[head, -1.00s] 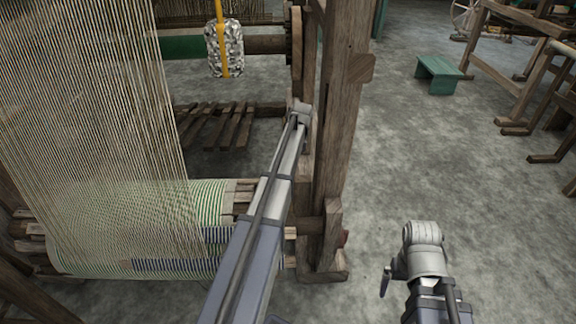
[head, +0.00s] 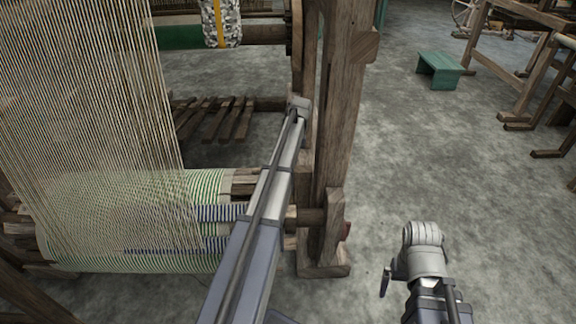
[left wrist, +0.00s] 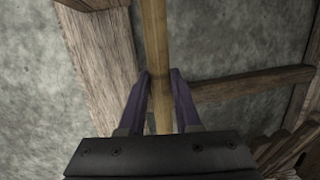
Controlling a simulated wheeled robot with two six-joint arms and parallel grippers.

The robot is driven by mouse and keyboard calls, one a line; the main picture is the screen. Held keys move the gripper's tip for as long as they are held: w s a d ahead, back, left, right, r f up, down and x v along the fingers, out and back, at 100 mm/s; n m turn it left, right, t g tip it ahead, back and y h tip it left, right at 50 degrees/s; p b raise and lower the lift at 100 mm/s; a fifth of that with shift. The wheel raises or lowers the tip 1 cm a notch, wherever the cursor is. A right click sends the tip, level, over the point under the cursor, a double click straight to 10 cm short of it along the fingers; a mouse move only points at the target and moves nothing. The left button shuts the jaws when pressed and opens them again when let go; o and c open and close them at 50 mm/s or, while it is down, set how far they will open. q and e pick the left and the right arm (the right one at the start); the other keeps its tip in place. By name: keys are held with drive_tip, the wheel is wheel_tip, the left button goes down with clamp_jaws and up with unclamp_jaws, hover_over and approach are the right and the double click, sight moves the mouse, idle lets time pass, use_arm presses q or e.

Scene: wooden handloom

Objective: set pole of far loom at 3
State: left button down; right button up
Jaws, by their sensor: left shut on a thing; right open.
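The far loom's wooden frame fills the left and middle of the head view, with a thick upright post (head: 340,130). In the left wrist view a light-brown wooden pole (left wrist: 154,35) runs between the fingers of my left gripper (left wrist: 161,88), which is shut on it. In the head view my left arm reaches up to the loom post, and its gripper and the pole are not distinguishable there. Striped cloth (head: 140,262) is wound on the lower beam under the warp threads (head: 90,110). My right gripper (head: 398,276) is open and empty over the floor at lower right.
A stone-filled weight (head: 221,22) with a yellow strap hangs at the top. Wooden treadles (head: 215,120) lie beneath. A green bench (head: 438,70) and another wooden frame (head: 530,90) stand to the right. Grey floor between is clear.

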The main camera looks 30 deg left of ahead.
use_arm(q)
drive_tip(key=shift+f, duration=0.15)
drive_tip(key=c, duration=0.6)
unclamp_jaws()
drive_tip(key=p+v, duration=0.7)
drive_tip(key=shift+w+r, duration=0.15)
drive_tip(key=shift+r, duration=0.25)
